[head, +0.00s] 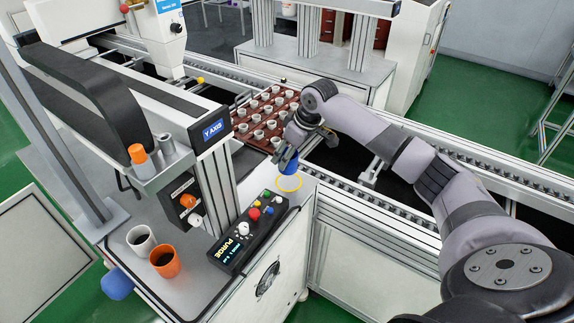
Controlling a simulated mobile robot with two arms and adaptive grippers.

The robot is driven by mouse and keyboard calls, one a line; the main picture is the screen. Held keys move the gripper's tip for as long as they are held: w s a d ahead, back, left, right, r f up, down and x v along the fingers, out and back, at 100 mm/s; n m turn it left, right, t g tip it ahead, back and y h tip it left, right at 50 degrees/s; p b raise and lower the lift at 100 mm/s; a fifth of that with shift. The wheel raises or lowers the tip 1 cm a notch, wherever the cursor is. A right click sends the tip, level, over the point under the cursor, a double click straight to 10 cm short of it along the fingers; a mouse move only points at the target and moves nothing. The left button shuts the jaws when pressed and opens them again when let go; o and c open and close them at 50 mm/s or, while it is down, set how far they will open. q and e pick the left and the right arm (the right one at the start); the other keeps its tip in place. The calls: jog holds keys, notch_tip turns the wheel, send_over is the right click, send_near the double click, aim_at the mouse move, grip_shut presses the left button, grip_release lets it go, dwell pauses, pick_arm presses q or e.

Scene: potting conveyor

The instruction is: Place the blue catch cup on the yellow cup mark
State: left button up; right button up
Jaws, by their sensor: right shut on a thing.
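The blue catch cup (289,168) is in the head view, held by my right gripper (287,155). My right gripper is shut on the cup, and the fingers partly hide it. The yellow cup mark (289,183) is a ring on the light machine top. The cup appears just above the ring's far edge in the picture; I cannot tell whether it touches the surface. My left gripper is not in view.
A control box (245,238) with buttons stands left of the mark. A white cup (141,239) and an orange cup (165,261) stand further left. A brown tray (237,133) of small white pots lies behind the gripper. The machine top's edge is close on the right.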

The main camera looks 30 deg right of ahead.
aim_at(288, 166)
jog(key=shift+f, duration=0.65)
notch_tip(288, 166, down, 4)
jog(key=shift+r+p, duration=0.25)
jog(key=shift+p, duration=0.1)
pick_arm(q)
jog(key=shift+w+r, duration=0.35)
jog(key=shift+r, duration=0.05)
pick_arm(e)
jog(key=shift+f, duration=0.15)
jog(key=o, duration=1.1)
jog(key=shift+f, duration=0.1)
jog(key=shift+c, duration=0.2)
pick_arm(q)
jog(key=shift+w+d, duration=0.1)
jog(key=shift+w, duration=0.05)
pick_arm(e)
jog(key=shift+d+r, duration=0.1)
jog(key=shift+r, duration=0.2)
pick_arm(q)
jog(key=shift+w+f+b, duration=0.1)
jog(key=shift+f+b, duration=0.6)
jog(key=shift+b, duration=0.05)
pick_arm(e)
jog(key=v, duration=1.1)
jog(key=shift+s+r, duration=0.25)
jog(key=shift+r, duration=0.05)
